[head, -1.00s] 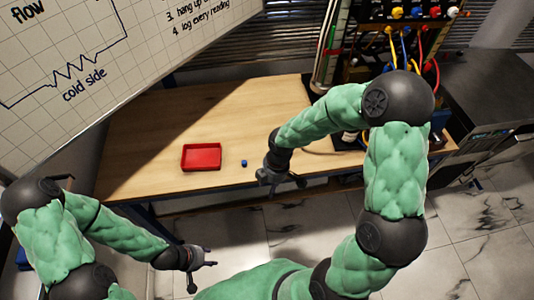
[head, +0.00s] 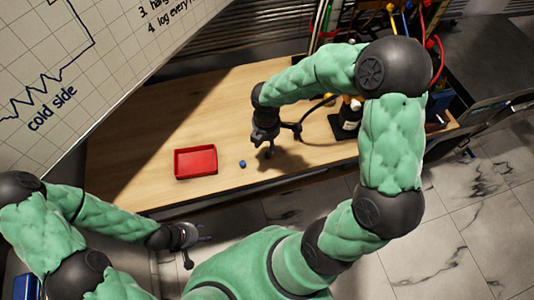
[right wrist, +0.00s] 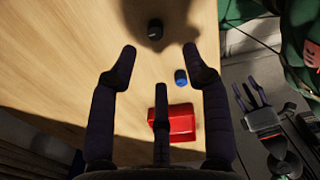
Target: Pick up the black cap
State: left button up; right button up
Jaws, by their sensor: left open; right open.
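The black cap (right wrist: 155,29) stands on the wooden table at the top of the right wrist view, beyond my fingertips and apart from them. In the head view I cannot make it out; my right gripper or its shadow may hide it. My right gripper (head: 278,143) is open and empty above the table; its spread fingers also show in the right wrist view (right wrist: 159,75). My left gripper (head: 192,246) is open and empty, low in front of the table.
A small blue cap (head: 242,163) lies between the red tray (head: 195,176) and my right gripper. A dark bottle (head: 350,113) stands farther right, near cables and the rig.

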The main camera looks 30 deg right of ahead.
notch_tip(320, 180, down, 2)
jog(key=shift+w+f, duration=0.1)
jog(key=shift+f, duration=0.15)
jog(key=shift+d+f+b, duration=0.2)
jog(key=shift+f+b, duration=0.55)
jog(key=shift+f, duration=0.6)
jog(key=shift+d+f+b, duration=0.2)
jog(key=shift+f+b, duration=0.5)
jog(key=shift+f, duration=0.6)
jog(key=c, duration=0.9)
